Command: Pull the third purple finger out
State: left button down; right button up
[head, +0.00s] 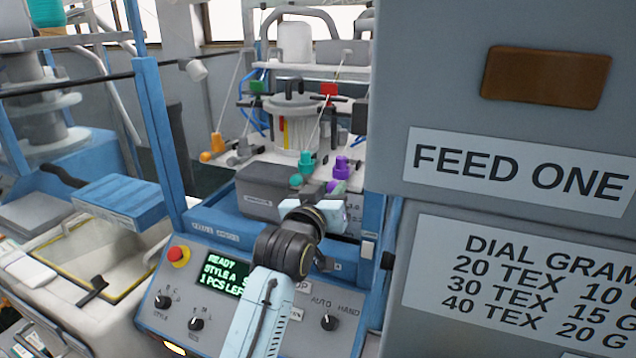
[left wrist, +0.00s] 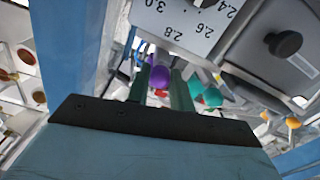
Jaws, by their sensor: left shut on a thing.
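My left gripper (left wrist: 161,84) is shut on a purple finger (left wrist: 159,76), which sits between its two green fingertips in the left wrist view. In the head view the left gripper's pale body reaches in from below, and its fingertips are small and hard to make out beside the purple fingers (head: 341,169). I cannot tell from the head view which purple finger is held or whether it has moved out of its seat. My right gripper is not in view.
Teal fingers (head: 306,161) stand just left of the purple ones, with orange fingers (head: 215,144) farther left. A grey box (head: 268,188) is close by at the left. A large grey panel marked FEED ONE (head: 520,170) blocks the right side. The control panel (head: 180,315) is below.

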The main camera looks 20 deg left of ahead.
pick_arm(q)
jog(key=shift+f, duration=0.1)
jog(key=c, duration=1.5)
grip_release()
jog(key=shift+s, duration=0.1)
jog(key=shift+o, duration=1.2)
jog(key=shift+s, duration=0.1)
jog(key=s, duration=0.4)
jog(key=s+a+b, duration=0.1)
jog(key=s, duration=0.8)
jog(key=shift+s+a, duration=0.15)
jog(key=shift+a, duration=0.15)
